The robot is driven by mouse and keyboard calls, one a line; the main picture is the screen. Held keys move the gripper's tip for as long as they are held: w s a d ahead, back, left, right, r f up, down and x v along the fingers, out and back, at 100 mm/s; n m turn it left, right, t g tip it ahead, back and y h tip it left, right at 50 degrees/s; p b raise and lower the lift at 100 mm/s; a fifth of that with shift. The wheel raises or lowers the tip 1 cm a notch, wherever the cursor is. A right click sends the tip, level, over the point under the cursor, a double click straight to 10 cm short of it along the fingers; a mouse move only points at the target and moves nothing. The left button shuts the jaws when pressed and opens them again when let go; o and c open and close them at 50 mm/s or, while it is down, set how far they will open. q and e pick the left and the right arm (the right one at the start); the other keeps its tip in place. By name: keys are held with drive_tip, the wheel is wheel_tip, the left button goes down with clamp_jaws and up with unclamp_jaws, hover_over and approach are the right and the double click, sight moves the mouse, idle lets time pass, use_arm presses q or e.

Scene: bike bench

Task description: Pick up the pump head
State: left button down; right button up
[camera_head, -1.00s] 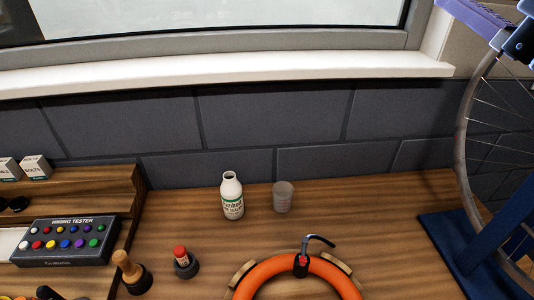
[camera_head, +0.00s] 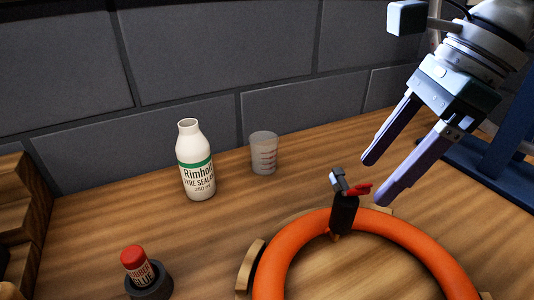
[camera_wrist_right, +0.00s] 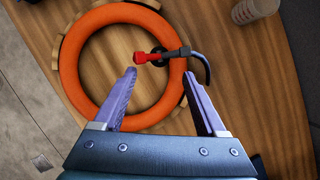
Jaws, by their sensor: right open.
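The pump head (camera_head: 344,212) is black with a red lever and a grey top. It stands upright at the far edge of an orange ring (camera_head: 279,262) on the wooden bench. In the right wrist view the pump head (camera_wrist_right: 172,54) shows its red lever and a dark curved piece, just beyond the fingertips. My right gripper (camera_head: 373,181) is open and empty, with its purple fingers pointing down toward the pump head from the upper right. In the wrist view the gripper (camera_wrist_right: 159,75) has its fingers apart, with the ring partly behind them. My left gripper is out of view.
A white tyre sealant bottle (camera_head: 196,168) and a clear measuring cup (camera_head: 263,154) stand behind the ring. A red-capped glue bottle (camera_head: 136,264) sits in a dark holder at front left. A blue stand (camera_head: 480,160) is at the right. Bench between cup and ring is clear.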

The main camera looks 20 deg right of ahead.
sight(356, 197)
drive_tip(key=x, duration=0.8)
drive_tip(key=shift+a+p, duration=0.2)
drive_tip(key=shift+p, duration=0.15)
drive_tip(key=shift+c, duration=0.4)
clamp_jaws()
